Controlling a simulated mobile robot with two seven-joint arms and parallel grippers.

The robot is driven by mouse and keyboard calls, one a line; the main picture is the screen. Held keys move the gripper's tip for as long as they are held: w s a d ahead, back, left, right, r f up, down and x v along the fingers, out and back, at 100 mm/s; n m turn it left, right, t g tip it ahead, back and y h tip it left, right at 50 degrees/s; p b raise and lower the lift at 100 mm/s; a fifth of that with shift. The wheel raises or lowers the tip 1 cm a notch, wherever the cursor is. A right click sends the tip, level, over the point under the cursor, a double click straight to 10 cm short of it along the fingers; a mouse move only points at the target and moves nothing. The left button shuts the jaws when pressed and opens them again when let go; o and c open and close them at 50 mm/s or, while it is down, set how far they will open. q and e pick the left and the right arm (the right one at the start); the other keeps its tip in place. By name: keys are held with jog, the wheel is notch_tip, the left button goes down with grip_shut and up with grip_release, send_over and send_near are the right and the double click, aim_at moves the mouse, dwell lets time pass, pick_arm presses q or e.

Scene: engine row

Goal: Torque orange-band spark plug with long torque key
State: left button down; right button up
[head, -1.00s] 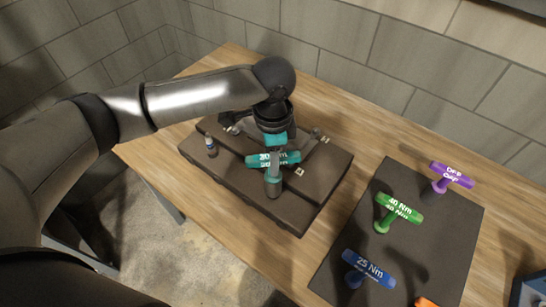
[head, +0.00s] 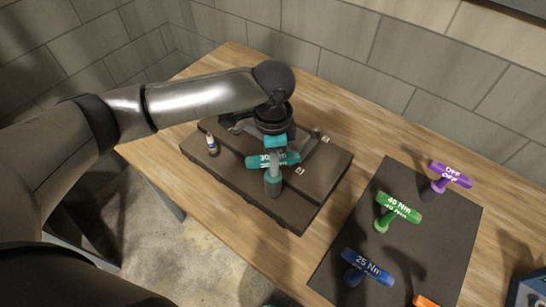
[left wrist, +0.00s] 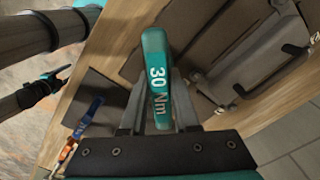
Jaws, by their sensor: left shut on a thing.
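My left gripper (head: 276,152) is shut on the handle of a teal torque key marked 30 Nm (head: 257,161), over the dark engine block (head: 310,190). The key hangs upright with its grey-teal socket (head: 273,186) down at the block's near side. The handle also shows between the fingers in the left wrist view (left wrist: 157,75). Whether the socket sits on a plug is hidden. One small pale spark plug (head: 212,145) stands on the block's left; its band colour is too small to tell. My right gripper (left wrist: 62,75) shows small in the left wrist view, its jaw state unclear.
A dark mat (head: 345,232) at the right holds a green 40 Nm key (head: 398,208), a blue 25 Nm key (head: 367,267), a purple key (head: 450,175) and an orange item (head: 425,301). A blue-edged box (head: 527,293) stands bottom right. A tiled wall rises behind.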

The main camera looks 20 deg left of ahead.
dwell(0.8)
pick_arm(q)
jog(key=shift+w+d+r+p, duration=0.1)
jog(key=shift+w+p, duration=0.1)
jog(key=shift+p, duration=0.35)
dwell(0.3)
jog(key=m, duration=0.5)
notch_tip(320, 180, up, 11)
jog(key=shift+r, duration=0.2)
dwell(0.9)
